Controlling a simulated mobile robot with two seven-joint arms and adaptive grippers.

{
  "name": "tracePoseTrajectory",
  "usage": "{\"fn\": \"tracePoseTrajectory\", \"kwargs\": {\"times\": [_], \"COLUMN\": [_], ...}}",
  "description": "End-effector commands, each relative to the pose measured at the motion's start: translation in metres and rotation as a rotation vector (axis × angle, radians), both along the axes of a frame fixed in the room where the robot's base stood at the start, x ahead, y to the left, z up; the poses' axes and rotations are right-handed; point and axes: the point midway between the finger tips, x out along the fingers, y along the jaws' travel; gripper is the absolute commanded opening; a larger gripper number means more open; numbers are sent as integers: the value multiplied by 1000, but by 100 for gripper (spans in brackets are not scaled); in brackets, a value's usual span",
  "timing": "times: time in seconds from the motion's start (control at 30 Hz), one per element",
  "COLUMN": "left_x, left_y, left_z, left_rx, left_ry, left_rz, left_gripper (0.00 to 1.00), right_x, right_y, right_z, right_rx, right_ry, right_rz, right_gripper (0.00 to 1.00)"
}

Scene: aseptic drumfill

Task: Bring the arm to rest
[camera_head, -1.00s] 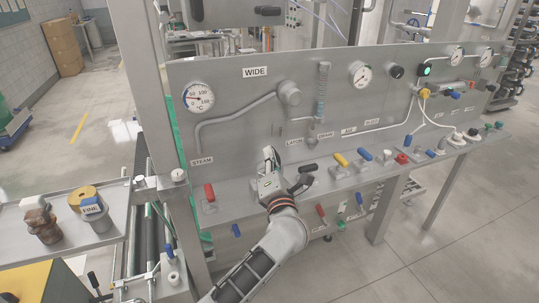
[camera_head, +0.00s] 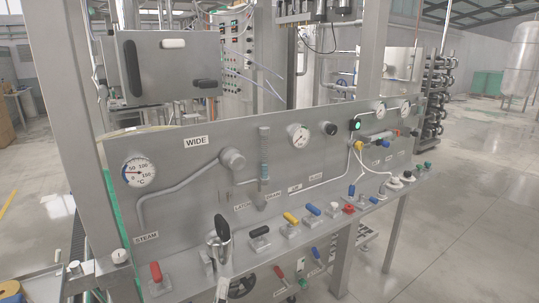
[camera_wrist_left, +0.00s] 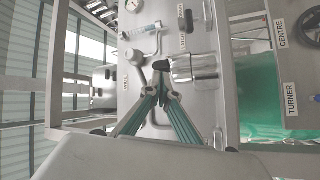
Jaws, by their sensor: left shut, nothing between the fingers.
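My left gripper (camera_wrist_left: 165,92) shows in the left wrist view, its two green-striped fingers closed together with nothing between them. Its tips point toward the grey panel, beside a silver cylinder with a black tip (camera_wrist_left: 193,68); whether they touch it I cannot tell. In the head view I cannot make out the left gripper or its arm. A black-handled lever (camera_head: 222,228) stands upright there on the ledge of the panel (camera_head: 185,180). My right gripper is in neither view.
The ledge carries a red lever (camera_head: 155,271), a black lever (camera_head: 265,232), a yellow lever (camera_head: 291,218) and several fittings. A dark handwheel (camera_head: 242,288) is below it. A metal post (camera_head: 75,120) rises at left. The floor (camera_head: 470,220) at right is clear.

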Motion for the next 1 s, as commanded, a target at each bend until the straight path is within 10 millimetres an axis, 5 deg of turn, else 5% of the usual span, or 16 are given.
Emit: {"fn": "tracePoseTrajectory", "kwargs": {"times": [0.2, 0.43, 0.63, 1.0], "left_x": [-77, -157, -196, -202], "left_y": [7, 57, 91, 97], "left_z": [-131, -235, -272, -277], "left_rx": [665, 1152, 1353, 1386], "left_ry": [242, 485, 598, 615], "left_rz": [-153, -286, -343, -352], "left_gripper": [0, 0, 0, 0], "right_x": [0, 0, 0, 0], "right_y": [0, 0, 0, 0], "right_z": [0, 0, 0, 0], "right_rx": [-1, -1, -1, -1], "right_ry": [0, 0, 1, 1], "right_rz": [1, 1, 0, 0], "right_gripper": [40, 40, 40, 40]}}
